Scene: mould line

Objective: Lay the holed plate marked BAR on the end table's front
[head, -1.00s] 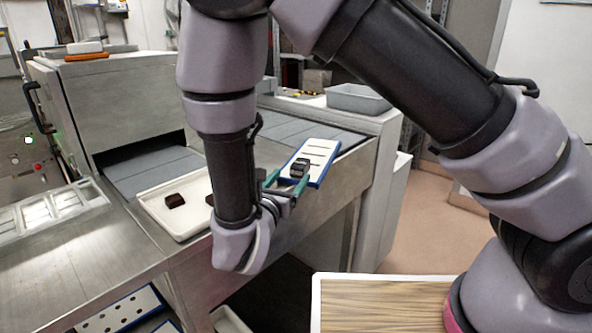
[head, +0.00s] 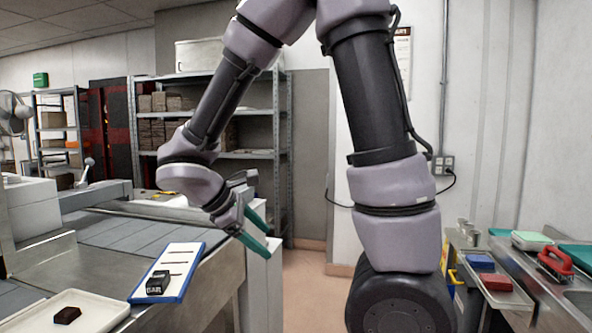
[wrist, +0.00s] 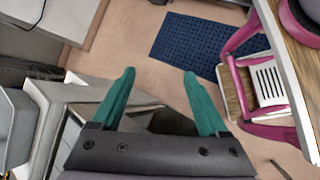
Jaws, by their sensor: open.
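The plate (head: 178,262) is white with dark slots and a blue edge. It lies on the front of the end table (head: 120,236) in the head view, close to the steel front edge. A small black block (head: 158,282) with pale lettering that reads like BAR sits on its near end. My gripper (head: 257,232) is to the right of the plate, raised and apart from it. Its green fingers are spread with nothing between them, as the wrist view (wrist: 160,75) also shows. The plate is not visible in the wrist view.
A cream tray (head: 95,308) with a dark brown block (head: 67,315) lies just nearer than the plate. A bench at right holds a red block (head: 496,282) and a red-handled brush (head: 555,263). A blue mat (wrist: 208,45) lies on the open floor.

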